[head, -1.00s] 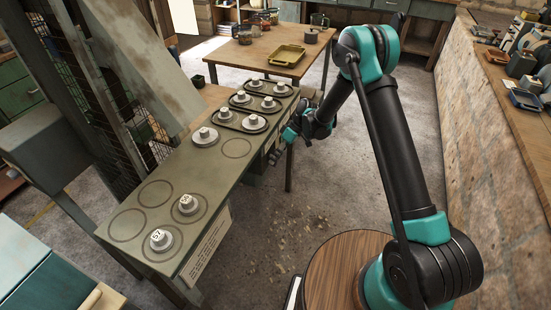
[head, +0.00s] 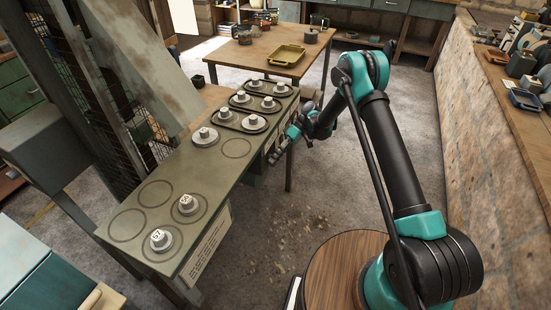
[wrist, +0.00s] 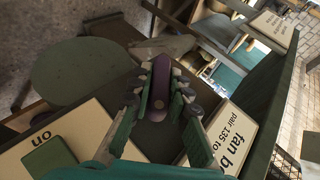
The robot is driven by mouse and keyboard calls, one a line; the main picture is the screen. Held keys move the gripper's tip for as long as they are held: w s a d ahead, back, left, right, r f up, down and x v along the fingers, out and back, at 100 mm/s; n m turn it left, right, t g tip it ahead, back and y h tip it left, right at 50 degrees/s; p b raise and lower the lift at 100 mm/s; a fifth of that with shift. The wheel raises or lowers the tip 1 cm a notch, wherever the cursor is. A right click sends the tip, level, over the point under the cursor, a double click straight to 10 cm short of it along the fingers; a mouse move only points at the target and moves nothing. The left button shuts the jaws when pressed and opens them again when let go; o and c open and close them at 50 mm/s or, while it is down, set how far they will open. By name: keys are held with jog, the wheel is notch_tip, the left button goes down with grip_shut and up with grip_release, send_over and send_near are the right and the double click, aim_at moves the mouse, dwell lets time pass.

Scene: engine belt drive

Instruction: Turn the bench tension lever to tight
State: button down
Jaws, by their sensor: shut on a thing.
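The green bench (head: 218,172) runs diagonally through the head view. My gripper (head: 274,158) is low at its right-hand side face, near the far half. In the wrist view, my gripper (wrist: 160,103) is shut on a purple lever handle (wrist: 160,75), with fingers on both sides of it. I take this for the tension lever; its pivot and any tight mark are hidden or unclear. In the head view the lever is too small to make out.
The bench top carries pulleys, some with belts (head: 243,121), and two numbered ones (head: 161,240) near the front. In the wrist view, a plate reading "on" (wrist: 62,135) and a fan belt label (wrist: 232,135) flank the gripper. Open floor (head: 275,225) lies right of the bench.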

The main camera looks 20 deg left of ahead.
jog(key=c, duration=1.4)
grip_release()
jog(key=shift+c, duration=0.2)
jog(key=v, duration=0.7)
jog(key=shift+w, duration=0.2)
jog(key=shift+d+r, duration=0.1)
